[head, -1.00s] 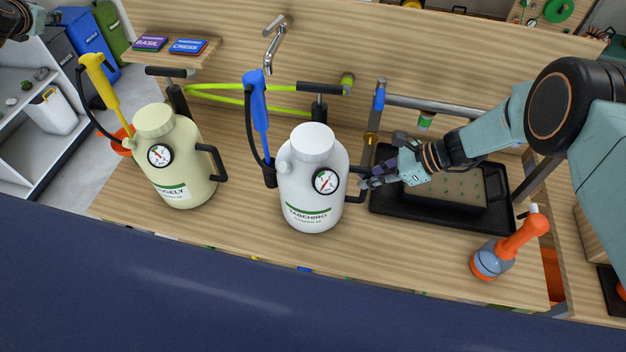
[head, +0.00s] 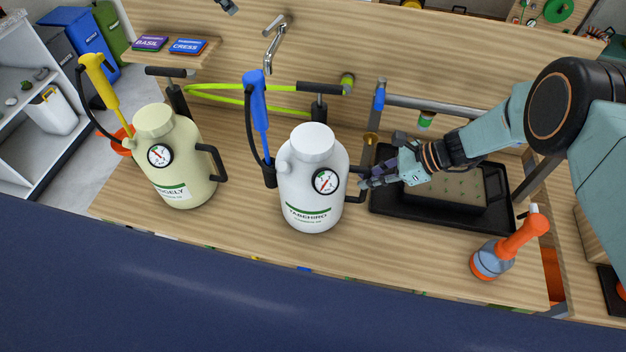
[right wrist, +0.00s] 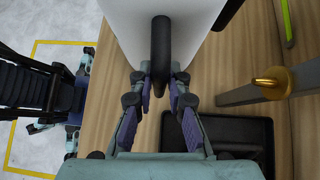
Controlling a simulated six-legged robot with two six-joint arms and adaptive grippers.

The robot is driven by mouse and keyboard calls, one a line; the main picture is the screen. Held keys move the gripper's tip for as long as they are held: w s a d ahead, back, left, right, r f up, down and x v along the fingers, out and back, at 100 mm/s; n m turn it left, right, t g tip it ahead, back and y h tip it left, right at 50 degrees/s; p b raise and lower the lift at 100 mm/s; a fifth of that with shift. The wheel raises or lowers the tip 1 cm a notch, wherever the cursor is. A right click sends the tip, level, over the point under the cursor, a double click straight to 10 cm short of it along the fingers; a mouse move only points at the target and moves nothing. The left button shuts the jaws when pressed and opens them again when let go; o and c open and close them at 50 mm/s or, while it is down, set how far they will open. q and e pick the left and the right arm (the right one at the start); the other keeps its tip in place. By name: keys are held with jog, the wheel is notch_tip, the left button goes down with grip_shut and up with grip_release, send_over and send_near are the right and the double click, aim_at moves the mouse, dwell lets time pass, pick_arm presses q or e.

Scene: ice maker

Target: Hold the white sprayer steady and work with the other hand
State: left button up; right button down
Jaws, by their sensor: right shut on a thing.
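The white sprayer (head: 310,185) stands upright on the wooden bench, with a dial on its front, a blue spray wand (head: 257,105) at its left and a black side handle at its right. My right gripper (head: 368,182) is at that handle. In the right wrist view, the purple-padded fingers (right wrist: 162,88) are shut on the black handle (right wrist: 160,50), beside the white body.
A cream sprayer (head: 172,175) with a yellow wand stands to the left. A black tray (head: 385,210) with a planter lies behind my right gripper. An orange spray bottle (head: 495,258) stands at the front right. A faucet (head: 275,40) and green hose are behind.

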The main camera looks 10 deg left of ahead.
pick_arm(q)
jog(key=s+d+f+m+g, duration=0.1)
jog(key=s+d+m+g, duration=0.1)
jog(key=d, duration=0.5)
jog(key=s+d+f+m+g, duration=0.2)
jog(key=s+d, duration=0.1)
jog(key=d, duration=0.5)
jog(key=s+d+f+m+g+h, duration=0.1)
jog(key=s+d+m+g, duration=0.1)
jog(key=d, duration=0.5)
jog(key=shift+s+d+f+m, duration=0.2)
jog(key=shift+s+f+m, duration=0.2)
jog(key=shift+s+m, duration=0.1)
jog(key=shift+x, duration=4.5)
jog(key=shift+s+d, duration=0.1)
grip_shut()
